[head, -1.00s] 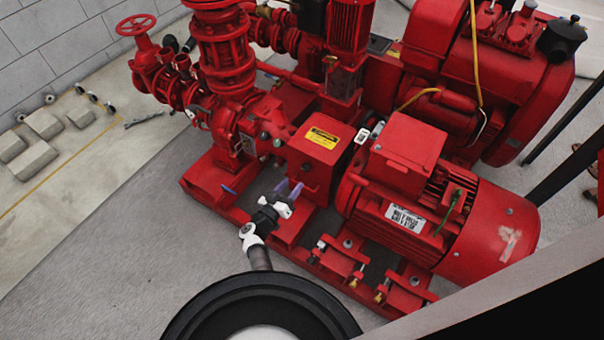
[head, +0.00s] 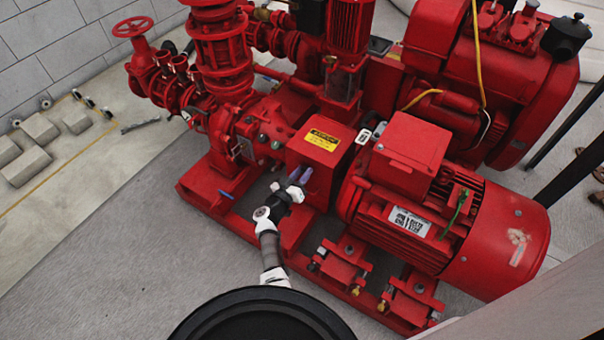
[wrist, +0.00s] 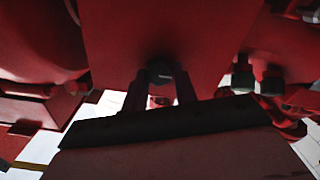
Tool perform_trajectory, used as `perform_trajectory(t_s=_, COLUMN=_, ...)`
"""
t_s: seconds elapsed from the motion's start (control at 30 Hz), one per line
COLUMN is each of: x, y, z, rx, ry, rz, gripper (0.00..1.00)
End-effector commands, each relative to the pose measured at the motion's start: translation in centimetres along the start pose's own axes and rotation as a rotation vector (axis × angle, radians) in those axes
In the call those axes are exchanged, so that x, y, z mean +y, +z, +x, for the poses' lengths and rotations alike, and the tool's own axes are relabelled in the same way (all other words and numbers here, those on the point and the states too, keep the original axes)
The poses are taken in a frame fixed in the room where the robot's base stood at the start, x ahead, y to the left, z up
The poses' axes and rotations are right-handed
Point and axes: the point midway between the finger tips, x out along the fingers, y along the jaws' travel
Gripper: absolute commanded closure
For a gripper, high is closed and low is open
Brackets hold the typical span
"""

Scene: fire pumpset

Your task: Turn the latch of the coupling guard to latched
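The coupling guard (head: 308,149) is a red box with a yellow label, between the pump and the red motor. In the wrist view the guard's red face (wrist: 160,30) fills the top middle. A small dark round knob, apparently the latch (wrist: 160,72), sits low on that face. My gripper (head: 301,174) is at the guard's near side. In the wrist view my gripper (wrist: 161,80) has its two dark fingers apart, one on each side of the knob. I cannot tell whether they touch it. The latch is hidden in the head view, and its turn angle is unclear.
The red motor (head: 440,220) stands close right of my gripper. The pump body (head: 225,120) is to the left. The red base frame (head: 212,199) runs below, with bolted brackets (head: 342,262) at the front. The grey floor (head: 110,240) at left is clear.

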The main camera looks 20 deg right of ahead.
Motion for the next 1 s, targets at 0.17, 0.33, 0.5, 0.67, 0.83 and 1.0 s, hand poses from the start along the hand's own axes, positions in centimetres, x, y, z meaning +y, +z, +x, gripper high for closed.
perform_trajectory(t_s=0.17, x=0.00, y=0.03, z=-0.02, rx=0.000, ry=0.000, rz=0.000, gripper=0.96)
perform_trajectory(t_s=0.33, x=0.00, y=0.04, z=-0.03, rx=0.000, ry=0.000, rz=0.007, gripper=0.96)
perform_trajectory(t_s=0.5, x=-0.01, y=0.05, z=-0.07, rx=-0.001, ry=-0.001, rz=0.050, gripper=0.96)
perform_trajectory(t_s=0.67, x=0.00, y=0.05, z=-0.10, rx=-0.001, ry=-0.001, rz=0.139, gripper=0.96)
perform_trajectory(t_s=0.83, x=0.03, y=0.09, z=-0.12, rx=-0.001, ry=-0.002, rz=0.279, gripper=0.96)
perform_trajectory(t_s=1.0, x=0.09, y=0.17, z=-0.13, rx=-0.001, ry=-0.002, rz=0.440, gripper=0.96)
